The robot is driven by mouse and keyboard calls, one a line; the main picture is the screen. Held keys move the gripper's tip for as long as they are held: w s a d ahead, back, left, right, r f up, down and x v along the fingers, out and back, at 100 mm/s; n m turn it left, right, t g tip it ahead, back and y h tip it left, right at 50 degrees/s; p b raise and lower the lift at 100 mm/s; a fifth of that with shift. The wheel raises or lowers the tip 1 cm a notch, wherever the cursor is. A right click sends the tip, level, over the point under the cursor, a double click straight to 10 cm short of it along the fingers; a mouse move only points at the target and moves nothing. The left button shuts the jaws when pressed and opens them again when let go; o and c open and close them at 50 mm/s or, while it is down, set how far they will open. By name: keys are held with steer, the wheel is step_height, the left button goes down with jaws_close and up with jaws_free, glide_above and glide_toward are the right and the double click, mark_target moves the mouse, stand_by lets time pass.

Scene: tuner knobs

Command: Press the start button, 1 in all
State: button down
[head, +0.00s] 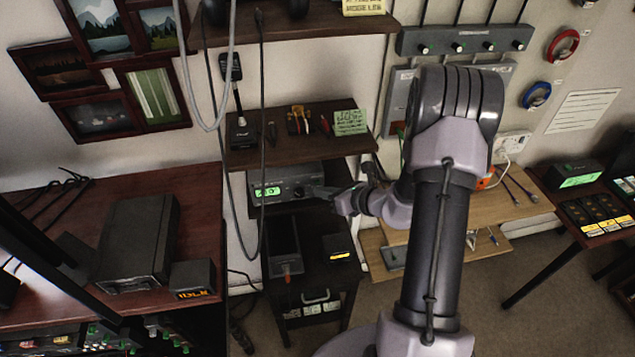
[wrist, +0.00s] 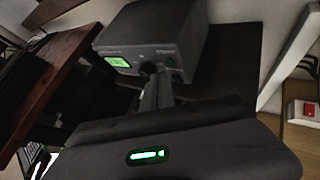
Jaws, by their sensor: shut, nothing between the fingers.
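A grey tuner box (head: 290,184) with a lit green display (head: 268,190) sits on the dark stand below the middle shelf. In the wrist view, the box (wrist: 165,35) shows its green display (wrist: 118,62) at the left of its front. My gripper (head: 332,193) is shut and empty, at the right end of the box's front. In the wrist view my gripper's fingers (wrist: 152,78) overlap the front; contact cannot be told. They hide part of it.
A dark shelf (head: 290,140) with small items hangs just above the box. Cables (head: 262,130) hang in front of its left side. A small black box (head: 340,249) stands on the stand below. A wooden table (head: 515,205) is at the right, a dark red desk (head: 205,225) at the left.

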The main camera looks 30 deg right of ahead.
steer(key=shift+w, duration=0.15)
stand_by(0.3)
steer(key=shift+w+d, duration=0.1)
steer(key=shift+w, duration=0.2)
steer(key=shift+w+d, duration=0.1)
steer(key=shift+w, duration=0.2)
stand_by(0.4)
stand_by(0.4)
steer(key=shift+s+a+b, duration=0.2)
steer(key=shift+s+b, duration=0.2)
steer(key=shift+s, duration=0.3)
steer(key=s, duration=0.2)
steer(key=s+a+b, duration=0.1)
steer(key=s, duration=0.2)
steer(key=shift+a, duration=0.2)
steer(key=shift+w, duration=0.1)
